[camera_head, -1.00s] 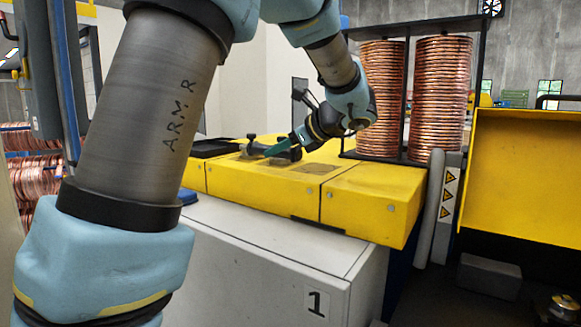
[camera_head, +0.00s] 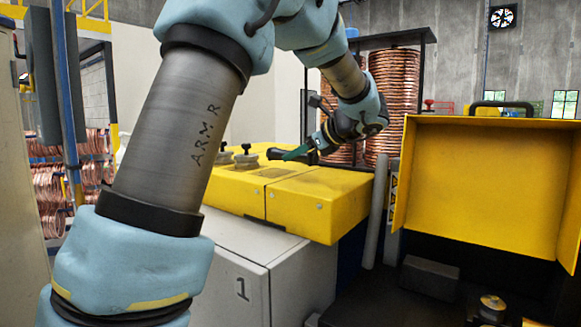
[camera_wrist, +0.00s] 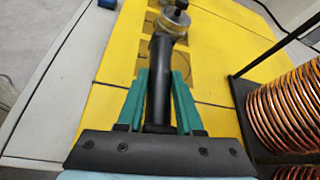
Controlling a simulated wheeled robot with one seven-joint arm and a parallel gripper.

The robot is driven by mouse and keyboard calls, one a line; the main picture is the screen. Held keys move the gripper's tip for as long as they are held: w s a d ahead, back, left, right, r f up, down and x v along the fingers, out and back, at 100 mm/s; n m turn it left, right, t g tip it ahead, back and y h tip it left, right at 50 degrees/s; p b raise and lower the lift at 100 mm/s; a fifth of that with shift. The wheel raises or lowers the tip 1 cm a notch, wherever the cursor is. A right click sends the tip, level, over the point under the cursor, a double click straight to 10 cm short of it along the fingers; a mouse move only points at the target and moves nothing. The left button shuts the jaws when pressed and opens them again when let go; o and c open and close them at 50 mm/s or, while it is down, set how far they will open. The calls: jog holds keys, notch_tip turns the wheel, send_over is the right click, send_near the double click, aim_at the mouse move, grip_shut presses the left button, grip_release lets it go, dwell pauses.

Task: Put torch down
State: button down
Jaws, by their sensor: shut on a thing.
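My gripper (camera_head: 300,152) is shut on the torch (camera_head: 275,154), a black cylinder, above the yellow bench top (camera_head: 315,200). In the wrist view, the teal fingers of my gripper (camera_wrist: 159,85) lie on both sides of the black torch (camera_wrist: 159,95). The torch points away from the wrist, toward the top of that picture. Its far end overlaps a round metal fitting with a black knob (camera_wrist: 175,19), so I cannot tell how high it is above the bench.
Two round knobbed fittings (camera_head: 247,160) stand on the yellow top. Copper coils (camera_head: 392,95) on a dark rack stand behind it. At right is an open yellow lid (camera_head: 490,185) over a dark surface with a grey block (camera_head: 430,277) and a small round brass-coloured object (camera_head: 492,308).

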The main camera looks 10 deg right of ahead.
aim_at(295, 180)
jog(key=shift+f+p, duration=0.35)
jog(key=shift+f, duration=1.65)
jog(key=shift+f, duration=0.1)
jog(key=c, duration=0.6)
grip_release()
jog(key=shift+o, duration=0.2)
jog(key=b+v, duration=0.2)
jog(key=v, duration=1)
jog(key=shift+w+b, duration=0.1)
jog(key=shift+b, duration=0.2)
